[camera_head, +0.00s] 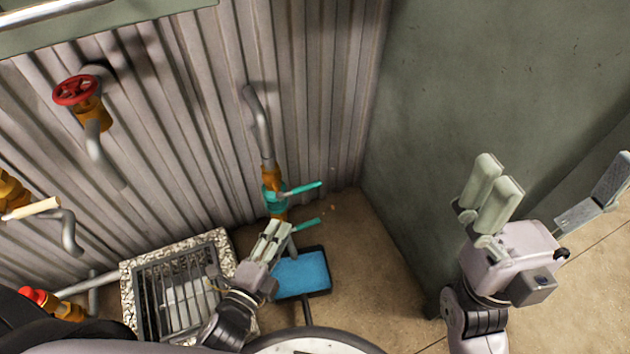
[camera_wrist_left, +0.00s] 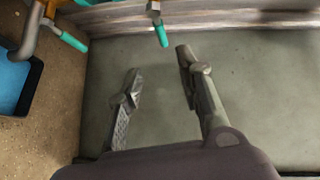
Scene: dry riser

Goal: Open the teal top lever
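The teal top lever (camera_head: 302,189) sticks out to the right from a teal-and-orange valve (camera_head: 272,190) on a grey riser pipe. A second teal lever (camera_head: 307,223) is below it. My left gripper (camera_head: 274,230) is below and left of the top lever, near the lower one, and looks empty. In the left wrist view its fingers (camera_wrist_left: 160,72) are spread. The top lever's tip (camera_wrist_left: 161,35) shows just beyond them, nearer the right finger, with no clear contact. The lower lever (camera_wrist_left: 73,41) is farther left. My right gripper (camera_head: 553,172) is open and empty at the right.
A blue tray-like thing (camera_head: 302,273) lies on the floor below the levers. A grated drain (camera_head: 185,290) is to its left. The corrugated wall carries a red wheel valve (camera_head: 75,90). A plain green wall (camera_head: 430,120) stands at the right.

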